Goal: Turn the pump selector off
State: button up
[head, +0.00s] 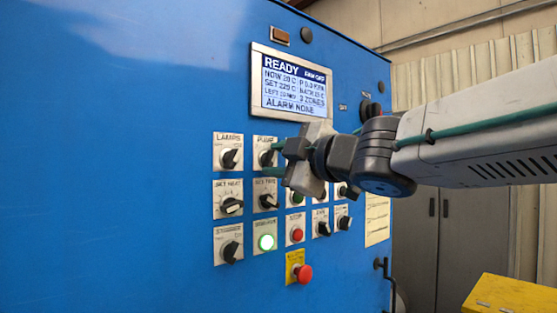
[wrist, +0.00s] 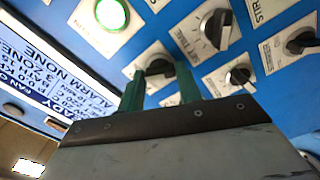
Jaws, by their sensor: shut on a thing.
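The pump selector (head: 265,158) is a black knob on a white plate, in the top row of the blue panel below the display. My gripper (head: 275,159) reaches in from the right, its green fingers at the knob, one above the other. In the wrist view, my gripper (wrist: 160,88) has its two green fingers on either side of the black pump knob (wrist: 157,68), shut on it. The fingers and gripper body hide part of the knob, so I cannot tell its exact pointer direction.
The lamps selector (head: 229,158) is just left, and the set time selector (head: 267,200) just below. The display (head: 292,84) reads READY.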

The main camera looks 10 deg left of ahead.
jog(key=n, duration=0.5)
jog(key=shift+n, duration=0.4)
jog(key=n, duration=0.5)
jog(key=shift+n, duration=0.3)
jog(key=o, duration=1)
jog(key=v, duration=0.7)
jog(key=shift+s+d, duration=0.25)
jog(key=shift+d, duration=0.1)
